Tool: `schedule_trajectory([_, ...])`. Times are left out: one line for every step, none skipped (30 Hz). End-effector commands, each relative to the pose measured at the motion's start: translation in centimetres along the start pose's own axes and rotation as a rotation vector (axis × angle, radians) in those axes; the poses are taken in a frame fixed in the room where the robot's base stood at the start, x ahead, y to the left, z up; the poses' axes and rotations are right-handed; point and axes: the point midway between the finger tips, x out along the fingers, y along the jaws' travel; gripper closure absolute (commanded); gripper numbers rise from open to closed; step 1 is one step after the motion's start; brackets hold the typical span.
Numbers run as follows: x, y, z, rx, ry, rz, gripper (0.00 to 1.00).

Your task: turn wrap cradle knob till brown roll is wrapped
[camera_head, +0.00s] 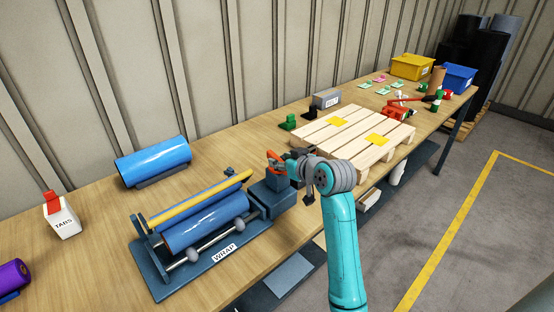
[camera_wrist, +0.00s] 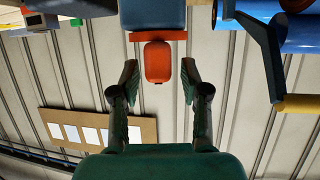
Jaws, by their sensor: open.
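The wrap cradle (camera_head: 180,277), labelled WRAP, stands on the bench at the left. My gripper (camera_wrist: 158,72) is open, with one fingertip on each side of the knob and a gap visible on both sides. In the head view my wrist partly hides the gripper.
Another blue roll (camera_head: 153,162) lies on a stand behind the cradle. A TABS box (camera_head: 62,220) and a purple roll (camera_head: 12,275) are at the left. A wooden pallet (camera_head: 352,136) lies right of my gripper. An upright brown cylinder (camera_head: 436,79) stands near the yellow (camera_head: 411,67) and blue bins (camera_head: 459,77).

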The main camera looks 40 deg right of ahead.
Motion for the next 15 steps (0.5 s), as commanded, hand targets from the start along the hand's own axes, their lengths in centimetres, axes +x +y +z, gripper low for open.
schedule_trajectory([0.7, -0.1, -0.1, 0.0, 0.0, -0.002, 0.54])
schedule_trajectory([1.1, -0.1, 0.0, 0.0, -0.001, -0.002, 0.54])
schedule_trajectory([1.5, -0.1, 0.0, 0.0, -0.001, -0.002, 0.54])
schedule_trajectory([1.8, -0.1, 0.0, 0.0, 0.0, -0.002, 0.54])
schedule_trajectory([2.1, -0.1, 0.0, 0.0, 0.0, -0.002, 0.54])
schedule_trajectory([2.4, -0.1, 0.0, 0.0, -0.001, -0.002, 0.54])
schedule_trajectory([2.5, -0.1, 0.0, 0.0, -0.001, -0.002, 0.54])
schedule_trajectory([2.6, -0.1, 0.0, 0.0, 0.0, -0.001, 0.54])
schedule_trajectory([2.8, -0.1, 0.0, 0.0, 0.0, -0.001, 0.54])
schedule_trajectory([2.8, -0.1, 0.0, 0.0, 0.0, -0.001, 0.54])
schedule_trajectory([2.9, 0.0, 0.0, 0.0, 0.0, -0.001, 0.54])
schedule_trajectory([2.9, 0.0, 0.0, 0.0, 0.0, -0.001, 0.54])
schedule_trajectory([2.9, 0.0, 0.0, 0.0, 0.0, -0.001, 0.54])
schedule_trajectory([2.9, 0.0, 0.0, 0.0, 0.0, -0.001, 0.54])
schedule_trajectory([2.9, 0.0, 0.0, 0.0, 0.0, 0.0, 0.54])
